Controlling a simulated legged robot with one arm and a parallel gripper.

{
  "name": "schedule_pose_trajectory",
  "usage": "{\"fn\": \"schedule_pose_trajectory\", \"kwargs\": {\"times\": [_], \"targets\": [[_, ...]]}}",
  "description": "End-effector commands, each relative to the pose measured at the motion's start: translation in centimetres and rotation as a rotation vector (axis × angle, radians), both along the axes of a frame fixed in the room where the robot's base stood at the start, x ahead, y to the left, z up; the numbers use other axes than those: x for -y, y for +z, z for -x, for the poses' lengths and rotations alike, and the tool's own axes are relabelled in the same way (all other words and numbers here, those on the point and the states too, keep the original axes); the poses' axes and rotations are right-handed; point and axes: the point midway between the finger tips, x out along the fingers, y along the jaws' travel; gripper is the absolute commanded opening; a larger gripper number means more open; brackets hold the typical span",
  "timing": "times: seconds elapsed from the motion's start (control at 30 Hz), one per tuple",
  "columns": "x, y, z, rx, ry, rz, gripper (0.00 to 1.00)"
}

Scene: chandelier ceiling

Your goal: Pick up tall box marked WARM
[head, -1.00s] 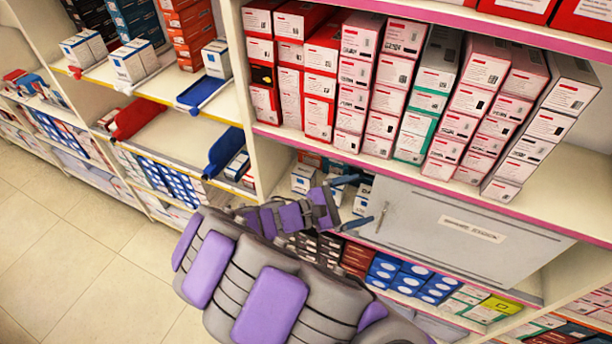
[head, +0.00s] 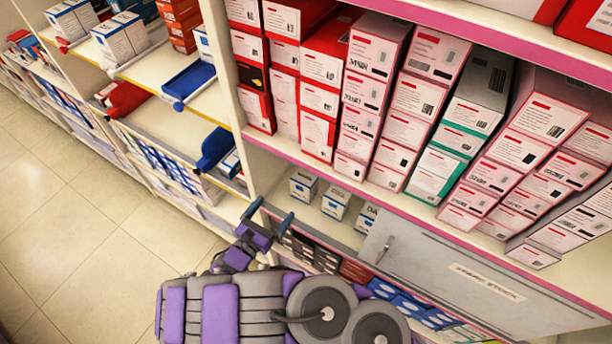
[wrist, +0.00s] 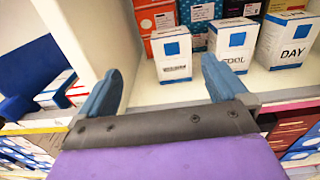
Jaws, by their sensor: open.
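The head view shows the left (head: 303,185), middle (head: 335,203) and right (head: 367,219) ones. I cannot read WARM on any box. My gripper (head: 270,216) is open and empty in front of the shelf edge, with its fingers (wrist: 160,78) on either side of the left box's line, apart from it.
A white upright panel (wrist: 92,40) stands left of the boxes. A grey sliding door (head: 440,270) covers the shelf to the right. A pink-edged shelf (head: 345,180) of red and white boxes is above. Blue trays (head: 190,78) are at left, and the tiled floor (head: 80,210) is clear.

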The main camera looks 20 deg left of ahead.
Motion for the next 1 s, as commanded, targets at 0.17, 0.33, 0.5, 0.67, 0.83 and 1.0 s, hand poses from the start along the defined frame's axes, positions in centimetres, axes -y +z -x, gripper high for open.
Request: {"fn": "schedule_pose_trajectory", "kwargs": {"times": [0.17,0.33,0.5,0.67,0.83,1.0], "targets": [[0.5,0.0,-3.2,0.000,-0.003,-0.004,1.00],[0.2,-0.5,-6.6,0.000,-0.004,0.004,1.00],[0.3,-0.5,-9.7,0.000,-0.003,0.006,1.00],[0.5,-0.3,-11.4,0.000,-0.003,0.004,1.00],[1.2,-0.1,-12.2,0.000,-0.003,0.000,1.00],[1.8,-0.6,-14.6,0.000,-0.004,0.001,1.00]]}}
